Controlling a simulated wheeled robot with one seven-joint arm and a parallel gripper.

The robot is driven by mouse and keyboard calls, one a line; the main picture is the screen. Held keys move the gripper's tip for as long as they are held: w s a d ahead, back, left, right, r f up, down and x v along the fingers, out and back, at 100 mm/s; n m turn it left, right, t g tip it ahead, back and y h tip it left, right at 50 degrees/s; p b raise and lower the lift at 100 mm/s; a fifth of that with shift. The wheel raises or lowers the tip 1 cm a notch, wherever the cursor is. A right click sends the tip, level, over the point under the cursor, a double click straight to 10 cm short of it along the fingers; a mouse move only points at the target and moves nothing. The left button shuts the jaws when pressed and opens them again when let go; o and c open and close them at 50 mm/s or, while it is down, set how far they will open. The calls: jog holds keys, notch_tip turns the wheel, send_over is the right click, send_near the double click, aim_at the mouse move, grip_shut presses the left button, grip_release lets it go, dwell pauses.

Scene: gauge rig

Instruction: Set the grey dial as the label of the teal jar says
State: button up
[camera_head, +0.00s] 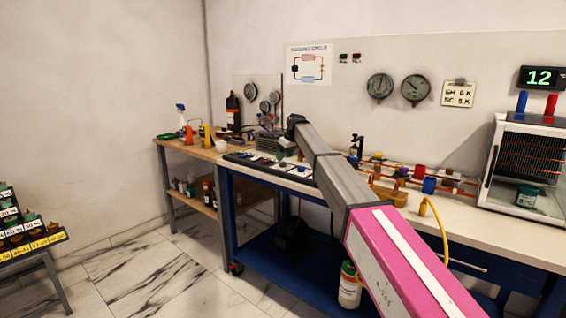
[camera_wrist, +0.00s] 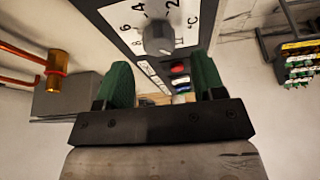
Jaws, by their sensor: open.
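The grey dial (camera_wrist: 158,38) is a round knob on a dark panel with a white scale plate (camera_wrist: 190,25) marked 8, 6, -4, -2 and °C. It lies ahead of my gripper (camera_wrist: 161,82), between the lines of the two green fingers and apart from them. My gripper is open with nothing between its fingers. Where the knob's pointer sits is too small to tell. The teal jar (camera_head: 527,197) stands in the glass-fronted cabinet at the right in the head view; its small white label seems to read 8 °C. In the head view, my arm hides the dial.
A red button (camera_wrist: 179,69) sits on the panel near the dial. A grey block with copper pipes (camera_wrist: 58,78) is at the left. In the head view, pipes with valves (camera_head: 400,172) line the bench (camera_head: 470,225), and the cabinet (camera_head: 494,160) stands at its right end.

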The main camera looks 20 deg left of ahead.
aim_at(283, 162)
jog(key=shift+x, duration=1.9)
jog(key=shift+c, duration=0.3)
jog(key=c, duration=0.9)
jog(key=shift+o, duration=0.2)
